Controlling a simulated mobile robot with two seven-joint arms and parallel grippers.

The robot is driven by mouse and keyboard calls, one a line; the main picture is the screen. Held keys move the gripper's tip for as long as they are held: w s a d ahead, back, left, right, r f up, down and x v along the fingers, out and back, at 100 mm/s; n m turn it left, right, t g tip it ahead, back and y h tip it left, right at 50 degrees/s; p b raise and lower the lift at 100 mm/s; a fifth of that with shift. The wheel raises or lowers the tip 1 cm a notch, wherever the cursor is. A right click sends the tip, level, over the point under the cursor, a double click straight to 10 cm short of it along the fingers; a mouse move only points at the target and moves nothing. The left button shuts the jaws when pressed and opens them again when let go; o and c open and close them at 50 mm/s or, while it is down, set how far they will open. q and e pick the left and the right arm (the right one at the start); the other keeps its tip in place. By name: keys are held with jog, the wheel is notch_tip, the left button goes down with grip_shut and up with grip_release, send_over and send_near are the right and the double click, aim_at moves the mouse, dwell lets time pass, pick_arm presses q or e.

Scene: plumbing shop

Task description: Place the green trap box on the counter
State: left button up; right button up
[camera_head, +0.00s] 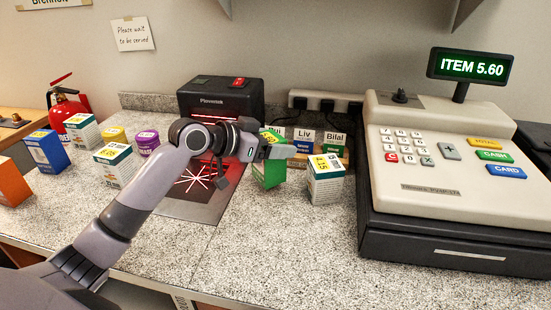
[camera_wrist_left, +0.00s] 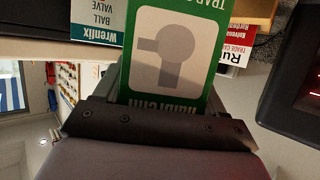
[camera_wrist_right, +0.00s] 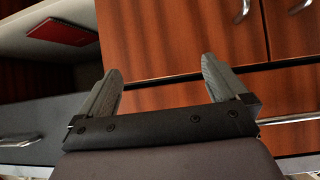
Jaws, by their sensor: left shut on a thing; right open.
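The green trap box (camera_head: 268,172) is held tilted in my left gripper (camera_head: 262,152), right of the scanner. In the left wrist view the green trap box (camera_wrist_left: 170,50), with a grey pipe picture on its face, sits between the fingers of my left gripper (camera_wrist_left: 165,90). The speckled counter (camera_head: 290,250) lies under it. I cannot tell whether the box's lower edge touches the counter. My right gripper (camera_wrist_right: 158,80) is open and empty in the right wrist view, in front of wooden drawers. It does not show in the head view.
A white-and-teal box (camera_head: 325,180) stands close right of the green box. Name cards (camera_head: 304,140) stand behind. The scanner (camera_head: 215,97) is behind my left arm; the cash register (camera_head: 440,170) is at right. Several boxes and tubs (camera_head: 115,165) stand at left. The front counter is clear.

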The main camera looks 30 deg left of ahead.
pick_arm(q)
notch_tip(320, 180, down, 3)
jog(key=shift+r+b, duration=0.2)
jog(key=shift+b, duration=0.7)
jog(key=shift+r, duration=0.1)
pick_arm(e)
jog(key=f, duration=0.2)
jog(key=shift+w+d+f, duration=0.25)
jog(key=shift+d+f, duration=0.05)
pick_arm(q)
jog(key=o, duration=1.2)
jog(key=shift+f, duration=0.2)
